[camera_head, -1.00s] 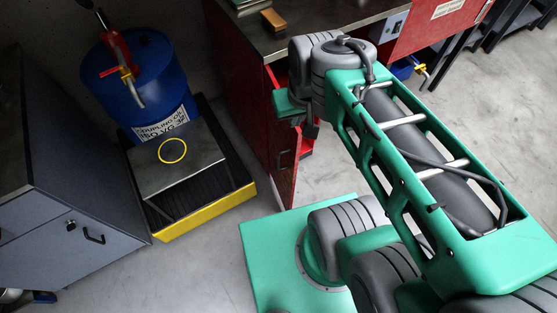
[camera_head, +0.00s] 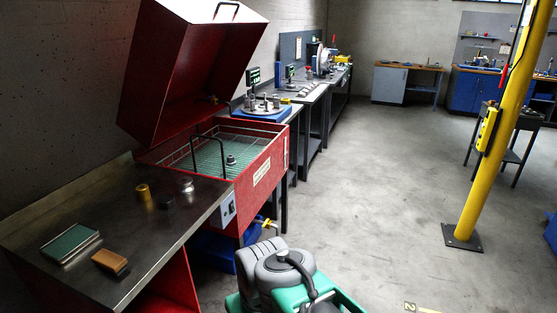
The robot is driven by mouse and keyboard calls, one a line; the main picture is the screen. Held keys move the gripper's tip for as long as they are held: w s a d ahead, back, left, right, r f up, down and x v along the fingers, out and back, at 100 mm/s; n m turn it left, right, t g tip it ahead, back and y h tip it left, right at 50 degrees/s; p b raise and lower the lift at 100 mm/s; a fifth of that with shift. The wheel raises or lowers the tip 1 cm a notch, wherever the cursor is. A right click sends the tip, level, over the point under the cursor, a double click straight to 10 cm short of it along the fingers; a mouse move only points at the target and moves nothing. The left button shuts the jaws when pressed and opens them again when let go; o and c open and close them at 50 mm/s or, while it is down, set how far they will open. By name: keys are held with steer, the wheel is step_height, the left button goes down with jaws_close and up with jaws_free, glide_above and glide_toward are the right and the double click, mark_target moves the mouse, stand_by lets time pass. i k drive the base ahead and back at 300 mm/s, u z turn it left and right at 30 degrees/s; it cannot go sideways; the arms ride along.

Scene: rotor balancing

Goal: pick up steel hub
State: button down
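A small grey metal part (camera_head: 231,160), which looks like a hub with a wider base, sits in the basket (camera_head: 207,146) of the open red washer. It is small in view, and I cannot tell for sure that it is the steel hub. Several upright grey metal pieces (camera_head: 264,104) stand on a round plate on a blue base behind the washer. My arm shows at the bottom centre, in front of the washer. My gripper is not visible.
The washer's red lid (camera_head: 190,70) stands raised. The metal bench (camera_head: 105,215) at left bears a brass cylinder (camera_head: 144,192), a dark piece (camera_head: 166,201), a shiny piece (camera_head: 187,185), a green pad and a brown block. A yellow post (camera_head: 497,125) stands right. The middle floor is clear.

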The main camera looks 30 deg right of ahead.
mark_target(231, 161)
steer(key=z, duration=1.4)
steer(key=i, duration=3.35)
steer(key=u, duration=4.15)
steer(key=i, duration=0.15)
steer(key=u, duration=0.2)
